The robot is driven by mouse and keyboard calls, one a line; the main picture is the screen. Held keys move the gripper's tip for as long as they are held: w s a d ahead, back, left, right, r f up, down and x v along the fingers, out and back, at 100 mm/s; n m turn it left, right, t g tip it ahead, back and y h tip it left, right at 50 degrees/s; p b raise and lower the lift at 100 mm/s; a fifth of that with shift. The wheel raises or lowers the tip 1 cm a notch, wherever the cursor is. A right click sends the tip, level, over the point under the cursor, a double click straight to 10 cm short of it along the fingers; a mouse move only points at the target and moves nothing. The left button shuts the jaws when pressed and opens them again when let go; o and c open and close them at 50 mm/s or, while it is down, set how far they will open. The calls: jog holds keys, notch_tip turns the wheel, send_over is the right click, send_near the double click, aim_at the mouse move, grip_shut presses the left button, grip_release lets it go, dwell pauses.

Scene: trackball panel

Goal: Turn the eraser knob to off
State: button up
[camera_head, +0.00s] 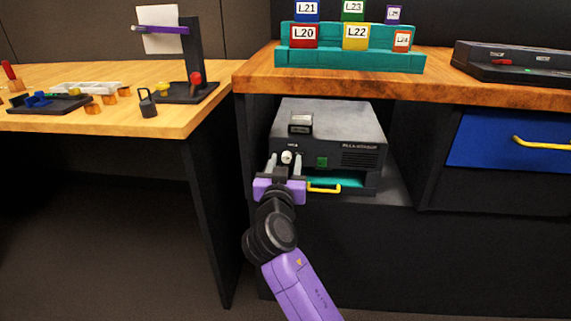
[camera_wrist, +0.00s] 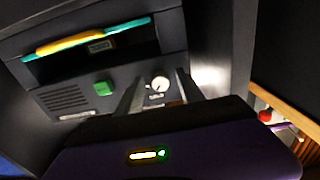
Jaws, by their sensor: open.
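The knob (camera_head: 286,157) is a small round white dial on the front of a dark grey box-shaped device (camera_head: 345,125). In the wrist view the knob (camera_wrist: 160,84) shows with a dark pointer mark; its labels are too small to read. My gripper (camera_head: 285,163) is open, with its two fingers on either side of the knob in the head view. In the wrist view the gripper (camera_wrist: 158,90) has the knob showing in the gap between its fingers. I cannot tell whether the fingers touch it.
A green button (camera_head: 322,162) sits right of the knob in the head view. A yellow handle (camera_head: 324,189) is below it, by a teal drawer. The device stands in a cubby under a wooden counter (camera_head: 250,78). A blue drawer (camera_head: 490,140) is at right.

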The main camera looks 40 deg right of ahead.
jog(key=shift+c, duration=0.3)
grip_shut()
jog(key=n+p, duration=0.4)
jog(key=n, duration=0.1)
jog(key=shift+r, duration=0.2)
jog(key=shift+s+f+n+p, duration=0.1)
jog(key=shift+n+p, duration=1.2)
jog(key=shift+n, duration=0.6)
jog(key=shift+o, duration=0.3)
grip_release()
